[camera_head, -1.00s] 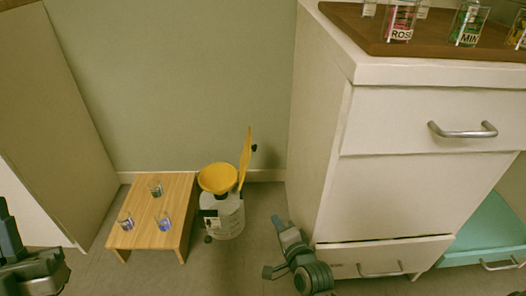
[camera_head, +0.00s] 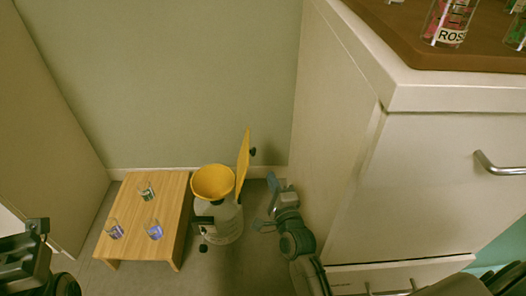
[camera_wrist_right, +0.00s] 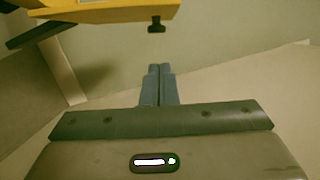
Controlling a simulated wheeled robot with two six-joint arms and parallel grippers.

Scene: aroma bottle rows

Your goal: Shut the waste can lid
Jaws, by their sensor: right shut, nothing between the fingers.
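The waste can (camera_head: 222,224) is a pale round can with a yellow funnel (camera_head: 212,182) in its top. It stands on the floor beside the low wooden table. Its yellow lid (camera_head: 243,163) is open and stands nearly upright on the right side, with a small black knob facing right. My right gripper (camera_head: 272,192) is shut and empty, to the right of the can and apart from the lid. In the right wrist view its fingertips (camera_wrist_right: 160,68) point below the lid's yellow edge (camera_wrist_right: 95,13) and black knob (camera_wrist_right: 156,26). My left gripper (camera_head: 38,232) is partly seen at lower left.
The low wooden table (camera_head: 170,205) holds several small glasses, left of the can. A white cabinet (camera_head: 350,165) stands close on the right, with bottles on its brown top (camera_head: 400,42). A wall is behind; the floor gap between can and cabinet is narrow.

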